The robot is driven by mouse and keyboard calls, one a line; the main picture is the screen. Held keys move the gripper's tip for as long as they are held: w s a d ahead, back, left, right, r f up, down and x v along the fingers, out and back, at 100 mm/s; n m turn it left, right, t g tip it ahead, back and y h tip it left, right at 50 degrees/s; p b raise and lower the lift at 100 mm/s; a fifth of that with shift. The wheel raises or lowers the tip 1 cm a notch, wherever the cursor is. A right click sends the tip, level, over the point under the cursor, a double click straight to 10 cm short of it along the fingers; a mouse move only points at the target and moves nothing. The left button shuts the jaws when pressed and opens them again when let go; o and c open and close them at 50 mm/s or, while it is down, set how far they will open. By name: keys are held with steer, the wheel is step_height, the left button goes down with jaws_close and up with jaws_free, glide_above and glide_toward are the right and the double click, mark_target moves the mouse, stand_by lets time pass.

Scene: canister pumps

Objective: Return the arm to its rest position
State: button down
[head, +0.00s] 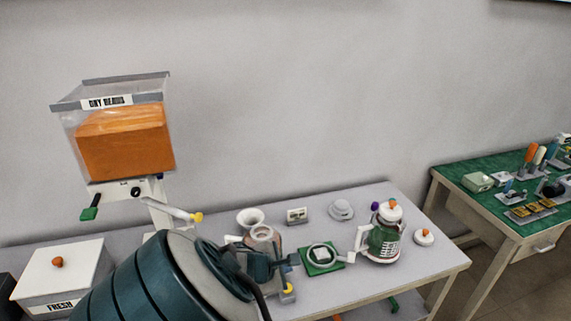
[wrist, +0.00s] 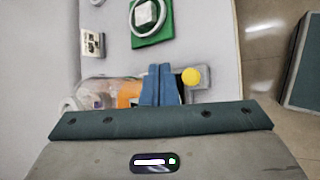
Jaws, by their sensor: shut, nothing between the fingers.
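My gripper (wrist: 160,84) is shut and empty in the wrist view, its two blue fingers side by side. It is over the table, in front of a clear jar (wrist: 100,92) lying across the wrist view and a yellow knob (wrist: 190,77). Whether the fingers touch either cannot be told. In the head view my gripper (head: 291,260) is beside the jar (head: 262,236) and left of a green square pad (head: 319,268). My teal arm fills the lower left and hides part of the table.
A green-and-white canister pump (head: 383,243) stands right of the pad, with a small white lidded pot (head: 424,237) beyond it. A dispenser (head: 125,142) with orange contents rises at left above a white FRESH box (head: 62,275). A green-topped table (head: 462,187) stands at right.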

steer(key=s+d+r+m+g+y, duration=0.2)
steer(key=s+d+m+g, duration=0.35)
steer(key=d+m, duration=0.4)
steer(key=s+d+r+m+t+y, duration=0.1)
steer(key=s+d+r+m+y, duration=0.2)
steer(key=s+r+m, duration=0.6)
steer(key=s+d+r, duration=0.2)
steer(key=s+r, duration=0.1)
steer(key=s, duration=0.1)
steer(key=shift+d+m+y, duration=0.2)
steer(key=shift+m+y, duration=0.15)
steer(key=shift+y, duration=0.05)
steer(key=shift+w, duration=0.1)
